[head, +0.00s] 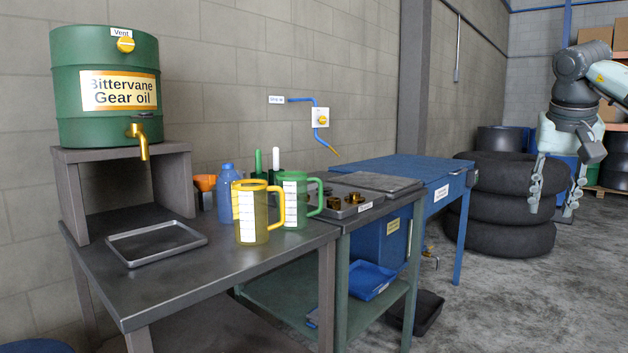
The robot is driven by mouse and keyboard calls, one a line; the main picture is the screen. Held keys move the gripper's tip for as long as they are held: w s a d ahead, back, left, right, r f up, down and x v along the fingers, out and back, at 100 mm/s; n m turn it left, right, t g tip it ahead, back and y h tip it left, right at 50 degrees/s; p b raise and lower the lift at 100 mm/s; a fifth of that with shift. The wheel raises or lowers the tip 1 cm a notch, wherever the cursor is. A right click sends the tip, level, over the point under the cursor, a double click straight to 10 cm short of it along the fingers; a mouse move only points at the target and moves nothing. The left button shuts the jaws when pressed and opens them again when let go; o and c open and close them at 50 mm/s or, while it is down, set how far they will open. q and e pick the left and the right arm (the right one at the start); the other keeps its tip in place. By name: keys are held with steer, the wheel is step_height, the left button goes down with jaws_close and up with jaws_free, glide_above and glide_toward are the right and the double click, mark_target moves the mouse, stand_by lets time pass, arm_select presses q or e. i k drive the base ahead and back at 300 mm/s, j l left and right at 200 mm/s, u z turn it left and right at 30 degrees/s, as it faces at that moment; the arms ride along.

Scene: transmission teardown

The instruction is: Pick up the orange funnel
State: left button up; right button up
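The orange funnel (205,182) stands at the back of the dark metal table (200,269), near the wall. My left gripper does not show.
A yellow jug (250,222) and a green jug (291,201) stand in front of the bottle. A grey tray (156,243) lies at the left, below the green gear oil drum (105,87) on its stand (70,187). A blue bench (440,176) and tyres (505,239) are farther right.

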mark_target(203, 183)
steer(key=i+l+z, duration=0.25)
steer(key=z, duration=0.15)
steer(key=i+l+z, duration=0.2)
steer(key=z, duration=0.2)
steer(key=i+z, duration=0.35)
steer(key=i+u, duration=0.25)
steer(key=u, duration=0.2)
steer(key=i+l+u, duration=0.15)
steer(key=u, duration=0.3)
steer(key=i+l+u, duration=0.25)
steer(key=u, duration=0.2)
steer(key=i+u, duration=0.1)
steer(key=u, duration=0.35)
steer(key=i+u, duration=0.1)
steer(key=u, duration=0.35)
steer(key=l+u, duration=0.1)
steer(key=u, duration=0.35)
steer(key=i+l+u, duration=0.1)
steer(key=u, duration=0.35)
steer(key=i+l+u, duration=0.1)
steer(key=u, duration=0.25)
steer(key=l+u, duration=0.35)
steer(key=i+j, duration=0.05)
